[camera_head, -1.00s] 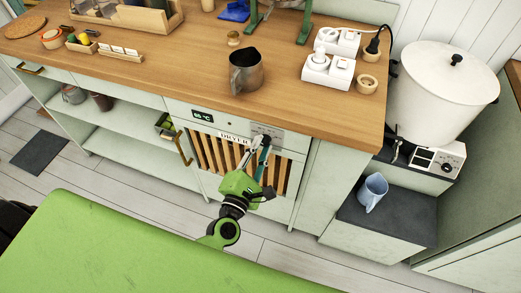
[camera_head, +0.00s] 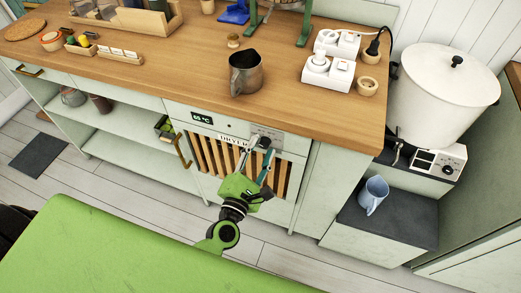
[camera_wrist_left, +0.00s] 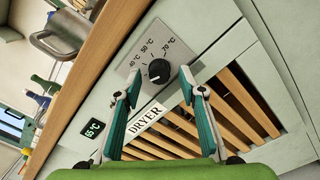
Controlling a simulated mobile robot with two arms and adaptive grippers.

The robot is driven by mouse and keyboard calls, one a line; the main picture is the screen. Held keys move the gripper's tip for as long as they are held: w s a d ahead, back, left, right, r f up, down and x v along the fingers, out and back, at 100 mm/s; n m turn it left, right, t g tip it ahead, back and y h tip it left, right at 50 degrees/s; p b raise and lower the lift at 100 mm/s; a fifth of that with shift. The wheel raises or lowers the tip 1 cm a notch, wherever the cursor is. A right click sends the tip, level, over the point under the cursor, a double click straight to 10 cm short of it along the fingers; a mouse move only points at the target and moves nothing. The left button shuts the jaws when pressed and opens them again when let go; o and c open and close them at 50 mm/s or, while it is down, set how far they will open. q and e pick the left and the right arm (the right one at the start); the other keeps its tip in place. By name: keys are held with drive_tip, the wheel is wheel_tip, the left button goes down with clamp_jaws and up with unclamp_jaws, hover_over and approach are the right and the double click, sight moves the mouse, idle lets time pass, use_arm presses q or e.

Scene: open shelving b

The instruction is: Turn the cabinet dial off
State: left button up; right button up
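The black cabinet dial (camera_head: 264,142) sits on a grey plate on the dryer cabinet front, just under the worktop edge. The left wrist view shows the dial (camera_wrist_left: 158,71) with temperature marks around it. A pale mark on the dial faces its lower left. My left gripper (camera_head: 262,154) is in front of the panel. In the left wrist view its fingers (camera_wrist_left: 154,86) are spread, one on each side just below the dial. I cannot tell whether they touch it; nothing is held. My right gripper is not in view.
A temperature display (camera_head: 202,118) and the slatted dryer door (camera_head: 215,155) with its brass handle (camera_head: 182,150) are close by. A metal jug (camera_head: 246,73) stands on the worktop above. A green surface (camera_head: 120,245) fills the lower left.

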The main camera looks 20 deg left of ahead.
use_arm(q)
drive_tip(key=s, duration=1.2)
drive_tip(key=shift+a, duration=0.2)
drive_tip(key=s+f+m+g+h, duration=0.1)
drive_tip(key=s+f+m+g, duration=0.2)
drive_tip(key=f+m, duration=0.55)
drive_tip(key=s+a+f+m+g, duration=0.15)
drive_tip(key=f+m, duration=0.25)
drive_tip(key=f, duration=0.9)
drive_tip(key=s+f+m+g+h, duration=0.1)
drive_tip(key=s+f+m+g, duration=0.4)
drive_tip(key=f, duration=0.6)
drive_tip(key=s+a+f+m+g+y, duration=0.1)
drive_tip(key=s+a+f+m+g, duration=0.2)
drive_tip(key=s+f+m, duration=0.3)
drive_tip(key=s+a+f+m+g+y, duration=0.1)
drive_tip(key=s+a+f+m+g, duration=0.2)
drive_tip(key=s+f, duration=0.7)
drive_tip(key=s+m+g, duration=0.1)
drive_tip(key=s+m, duration=0.1)
drive_tip(key=s, duration=0.3)
drive_tip(key=shift+a+m+y, duration=0.15)
drive_tip(key=shift+m+y, duration=0.15)
drive_tip(key=shift+m, duration=0.05)
drive_tip(key=shift+g, duration=0.25)
